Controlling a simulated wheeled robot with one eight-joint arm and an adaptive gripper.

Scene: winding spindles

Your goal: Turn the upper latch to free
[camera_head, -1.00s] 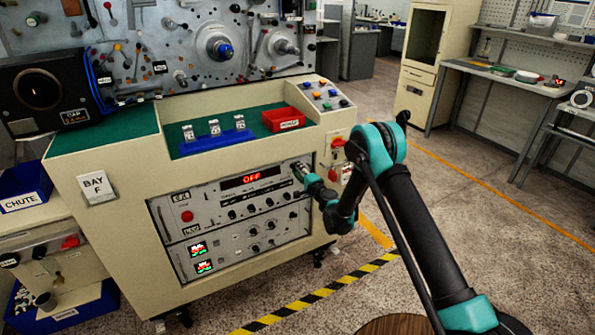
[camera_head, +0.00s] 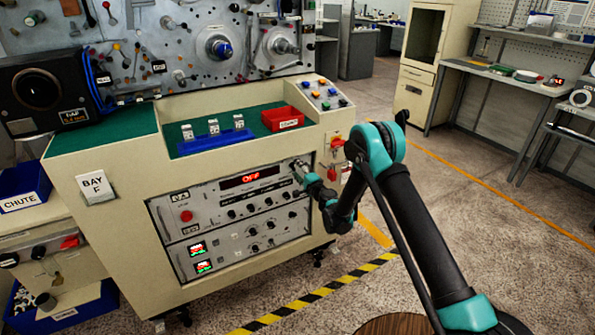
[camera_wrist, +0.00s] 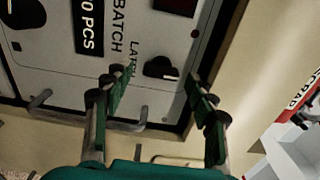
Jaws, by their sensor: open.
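A small black latch knob (camera_wrist: 160,67) shows in the wrist view on a light grey panel (camera_wrist: 150,35), beside printed lettering that reads "LATCH". My gripper (camera_wrist: 160,85) is open, with one finger on each side of the knob in the picture. I see no finger clearly touching it, and the gap in depth is hard to judge. In the head view, my gripper (camera_head: 303,167) is at the upper right end of the upper instrument panel (camera_head: 215,208), and it hides the latch there.
The upper panel's display (camera_head: 250,178) reads OFF. Two metal handles (camera_wrist: 130,125) stick out near the panel edge in the wrist view. The cream console (camera_head: 105,235) surrounds the panels. A blue rack (camera_head: 212,145) and a red bin (camera_head: 282,120) stand on top. Open floor lies right.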

